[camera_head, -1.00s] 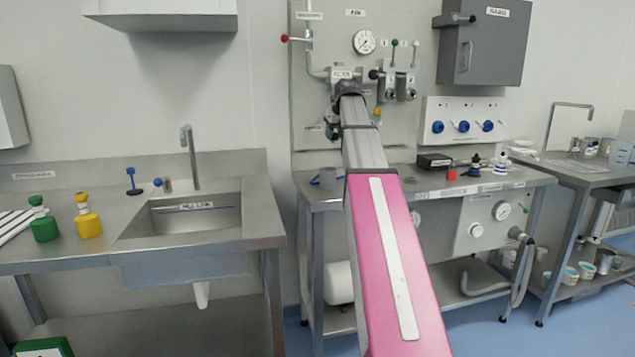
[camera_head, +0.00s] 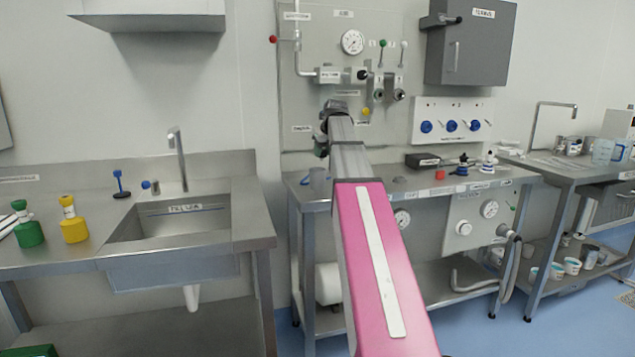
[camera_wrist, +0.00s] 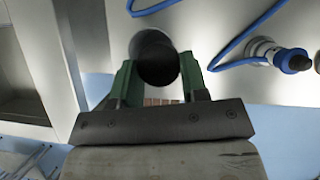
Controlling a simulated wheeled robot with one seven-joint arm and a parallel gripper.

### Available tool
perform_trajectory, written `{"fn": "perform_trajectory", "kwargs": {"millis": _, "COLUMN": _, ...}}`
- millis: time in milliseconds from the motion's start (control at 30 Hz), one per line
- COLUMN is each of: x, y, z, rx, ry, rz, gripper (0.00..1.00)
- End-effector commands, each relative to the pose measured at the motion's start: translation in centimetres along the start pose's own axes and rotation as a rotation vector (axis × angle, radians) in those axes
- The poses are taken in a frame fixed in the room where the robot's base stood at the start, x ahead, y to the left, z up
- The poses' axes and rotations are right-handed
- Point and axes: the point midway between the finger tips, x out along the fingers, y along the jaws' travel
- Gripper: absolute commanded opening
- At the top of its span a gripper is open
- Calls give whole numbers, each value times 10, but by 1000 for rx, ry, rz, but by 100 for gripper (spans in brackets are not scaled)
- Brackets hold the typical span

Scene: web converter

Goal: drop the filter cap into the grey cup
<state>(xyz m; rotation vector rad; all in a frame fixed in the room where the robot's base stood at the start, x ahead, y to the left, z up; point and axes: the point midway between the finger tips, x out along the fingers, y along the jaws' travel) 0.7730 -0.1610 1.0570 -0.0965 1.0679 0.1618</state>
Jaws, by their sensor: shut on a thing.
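My gripper (camera_wrist: 158,78) shows two green fingers in the wrist view, shut on a dark round piece, the filter cap (camera_wrist: 158,66). In the head view my gripper (camera_head: 322,140) is in front of the wall panel, below the filter block (camera_head: 330,75), and the arm partly hides it. The cap cannot be made out there. The grey cup (camera_head: 318,176) stands on the steel bench, below my gripper and apart from it.
The steel bench (camera_head: 400,197) also holds a black box (camera_head: 422,160), a red piece (camera_head: 440,175) and blue fittings (camera_head: 462,168). Blue hoses (camera_wrist: 245,38) cross the wrist view. A sink bench (camera_head: 258,226) stands at left, with a gap between the benches.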

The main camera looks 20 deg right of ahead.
Motion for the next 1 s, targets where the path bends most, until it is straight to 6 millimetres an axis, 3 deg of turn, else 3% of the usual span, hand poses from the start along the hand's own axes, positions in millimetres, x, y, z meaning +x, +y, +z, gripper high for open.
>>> {"fn": "perform_trajectory", "kwargs": {"millis": 67, "x": 0, "y": 0, "z": 0, "rx": 0, "ry": 0, "rz": 0, "gripper": 8}}
{"fn": "perform_trajectory", "kwargs": {"millis": 100, "x": 0, "y": 0, "z": 0, "rx": 0, "ry": 0, "rz": 0, "gripper": 47}}
{"fn": "perform_trajectory", "kwargs": {"millis": 167, "x": 0, "y": 0, "z": 0, "rx": 0, "ry": 0, "rz": 0, "gripper": 67}}
{"fn": "perform_trajectory", "kwargs": {"millis": 200, "x": 0, "y": 0, "z": 0, "rx": 0, "ry": 0, "rz": 0, "gripper": 71}}
{"fn": "perform_trajectory", "kwargs": {"millis": 567, "x": -6, "y": 0, "z": 0, "rx": 0, "ry": 0, "rz": 0, "gripper": 71}}
{"fn": "perform_trajectory", "kwargs": {"millis": 1000, "x": -77, "y": 0, "z": 0, "rx": 0, "ry": -2, "rz": -1, "gripper": 71}}
